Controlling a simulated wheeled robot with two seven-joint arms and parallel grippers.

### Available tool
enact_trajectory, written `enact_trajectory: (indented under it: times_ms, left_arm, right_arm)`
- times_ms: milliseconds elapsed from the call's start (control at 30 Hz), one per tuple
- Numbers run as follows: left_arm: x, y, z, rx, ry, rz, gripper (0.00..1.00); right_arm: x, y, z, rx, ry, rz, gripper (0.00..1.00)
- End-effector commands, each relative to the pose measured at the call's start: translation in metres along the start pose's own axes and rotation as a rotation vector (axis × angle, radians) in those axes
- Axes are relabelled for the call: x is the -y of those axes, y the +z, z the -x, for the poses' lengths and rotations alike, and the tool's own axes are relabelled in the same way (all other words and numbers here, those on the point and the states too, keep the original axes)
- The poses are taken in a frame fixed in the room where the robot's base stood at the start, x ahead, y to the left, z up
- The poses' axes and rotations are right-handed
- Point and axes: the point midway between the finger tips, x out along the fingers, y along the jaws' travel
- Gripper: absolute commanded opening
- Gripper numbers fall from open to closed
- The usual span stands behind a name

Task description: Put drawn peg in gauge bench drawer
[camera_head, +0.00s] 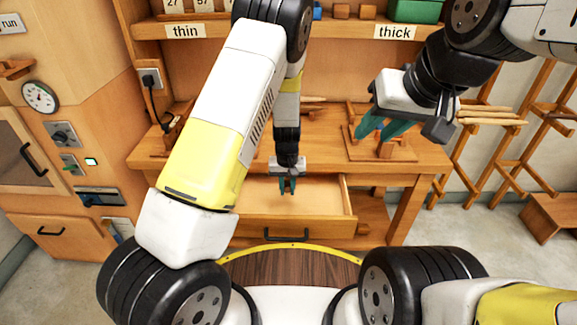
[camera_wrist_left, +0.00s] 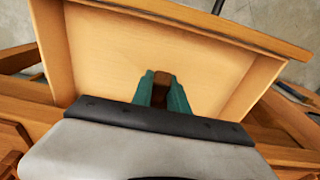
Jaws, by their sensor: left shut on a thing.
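The gauge bench drawer (camera_head: 327,197) is pulled open below the bench top, and its pale floor looks empty. My left gripper (camera_head: 288,186) is over the drawer, pointing down, with its teal fingers shut on a dark brown peg. In the left wrist view the end of the peg (camera_wrist_left: 161,79) shows between the fingertips, with the drawer (camera_wrist_left: 108,48) below and around it. I cannot tell whether the peg touches the drawer floor. My right gripper (camera_head: 382,128) is above the right of the bench, its teal fingers apart, with no object visible between them.
The bench top (camera_head: 335,125) carries a wooden fixture (camera_head: 402,148) under my right gripper. A shelf labelled thin and thick (camera_head: 395,32) runs above. A cabinet with a dial (camera_head: 40,96) stands left. A wooden rack (camera_head: 495,120) stands right.

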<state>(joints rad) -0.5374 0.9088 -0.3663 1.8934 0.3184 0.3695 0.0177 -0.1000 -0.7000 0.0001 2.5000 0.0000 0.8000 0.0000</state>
Motion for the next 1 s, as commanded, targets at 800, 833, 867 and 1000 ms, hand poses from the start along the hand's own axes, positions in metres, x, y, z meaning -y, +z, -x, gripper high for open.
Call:
enact_trajectory:
  times_ms: [800, 833, 867, 1000]
  left_arm:
    - [0.0, 0.004, -0.053, -0.001, 0.0, 0.001, 0.0]
    - [0.0, 0.004, -0.053, -0.001, 0.0, 0.001, 0.0]
    - [0.0, 0.004, -0.053, -0.001, 0.0, 0.001, 0.0]
    - [0.0, 0.004, -0.053, 0.0, 0.0, 0.001, 0.23]
  right_arm:
    - [0.0, 0.0, 0.0, 0.0, 0.0, 0.0, 0.34]
    - [0.0, 0.0, 0.0, 0.0, 0.0, 0.0, 0.34]
    - [0.0, 0.0, 0.0, 0.0, 0.0, 0.0, 0.34]
    - [0.0, 0.0, 0.0, 0.0, 0.0, 0.0, 0.34]
